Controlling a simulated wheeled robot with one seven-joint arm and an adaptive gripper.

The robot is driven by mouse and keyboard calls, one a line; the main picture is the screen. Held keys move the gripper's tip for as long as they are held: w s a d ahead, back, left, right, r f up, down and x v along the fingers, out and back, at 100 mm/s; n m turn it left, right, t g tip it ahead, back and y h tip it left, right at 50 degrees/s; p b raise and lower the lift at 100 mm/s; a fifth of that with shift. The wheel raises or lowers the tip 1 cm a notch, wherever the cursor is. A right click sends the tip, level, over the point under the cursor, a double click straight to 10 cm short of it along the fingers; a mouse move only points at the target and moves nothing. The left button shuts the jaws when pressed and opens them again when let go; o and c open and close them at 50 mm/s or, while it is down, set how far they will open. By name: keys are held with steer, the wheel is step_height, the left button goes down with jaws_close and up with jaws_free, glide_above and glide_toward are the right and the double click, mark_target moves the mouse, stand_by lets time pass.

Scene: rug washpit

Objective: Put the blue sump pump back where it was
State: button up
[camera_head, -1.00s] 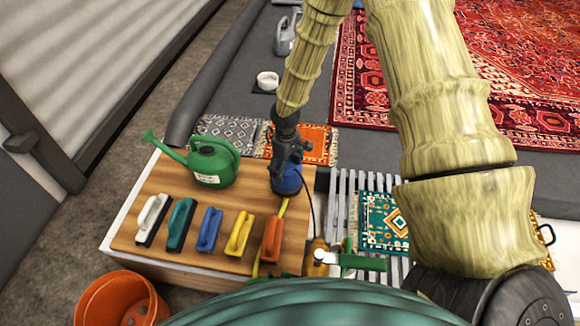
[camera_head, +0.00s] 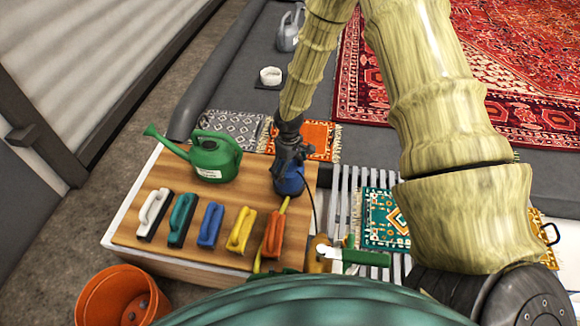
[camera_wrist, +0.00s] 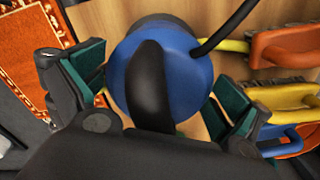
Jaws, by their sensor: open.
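The blue sump pump (camera_head: 289,182) stands on the wooden top (camera_head: 255,190) of a low white-sided bench, near its right edge. It has a black handle and a black cord. My gripper (camera_head: 288,160) is above it, pointing down. In the wrist view, the pump (camera_wrist: 190,75) lies between the two green-padded fingers of my gripper (camera_wrist: 155,95). The fingers are spread on either side of it, with the black handle between them. The underside of the pump is hidden.
A green watering can (camera_head: 215,160) stands left of the pump. Several brushes, white, teal, blue (camera_head: 211,225), yellow and orange (camera_head: 274,234), line the front. A slatted rack with small rugs (camera_head: 383,217) is to the right. An orange bucket (camera_head: 118,295) is at lower left.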

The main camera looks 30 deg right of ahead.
step_height(320, 180, up, 12)
steer(key=p, duration=0.2)
steer(key=shift+p, duration=0.3)
steer(key=shift+r, duration=0.15)
stand_by(0.5)
